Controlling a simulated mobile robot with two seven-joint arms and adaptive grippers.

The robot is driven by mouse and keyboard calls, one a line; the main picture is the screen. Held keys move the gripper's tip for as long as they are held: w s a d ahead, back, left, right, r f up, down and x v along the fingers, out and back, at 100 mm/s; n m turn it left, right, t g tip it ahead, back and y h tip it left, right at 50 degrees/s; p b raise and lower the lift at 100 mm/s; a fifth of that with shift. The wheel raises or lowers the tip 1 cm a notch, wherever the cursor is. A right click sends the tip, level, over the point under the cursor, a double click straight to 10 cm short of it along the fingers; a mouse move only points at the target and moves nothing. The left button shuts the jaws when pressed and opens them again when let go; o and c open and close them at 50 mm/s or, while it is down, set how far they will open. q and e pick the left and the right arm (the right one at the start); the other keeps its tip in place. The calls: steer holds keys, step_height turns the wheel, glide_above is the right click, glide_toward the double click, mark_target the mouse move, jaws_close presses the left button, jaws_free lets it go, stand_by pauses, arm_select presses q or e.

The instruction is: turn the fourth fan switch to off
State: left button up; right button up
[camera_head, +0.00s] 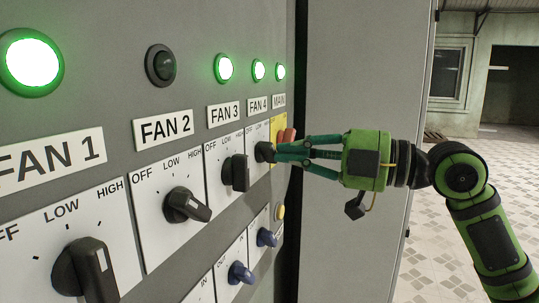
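The fan 4 switch is a dark knob (264,152) on a white plate under the FAN 4 label (257,105). The green lamp (258,70) above that label is lit. My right gripper (280,152) reaches in from the right, level with this knob. Its teal fingers converge and look shut, with their tips at the knob, seemingly touching it. The tips hide part of the knob and the plate's right side, so the knob's pointer setting cannot be read. I cannot tell whether the knob is between the fingers. My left gripper is not in view.
Nearby are the fan 3 knob (236,173), fan 2 knob (187,205) and fan 1 knob (85,271). An orange-red handle (288,136) under MAIN sits close behind my fingers. Blue knobs (241,273) are below. Open tiled floor (465,190) lies right of the cabinet.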

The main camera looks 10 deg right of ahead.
steer(key=o, duration=0.5)
steer(key=shift+w+a, duration=0.1)
steer(key=b+v, duration=0.3)
steer(key=v, duration=0.4)
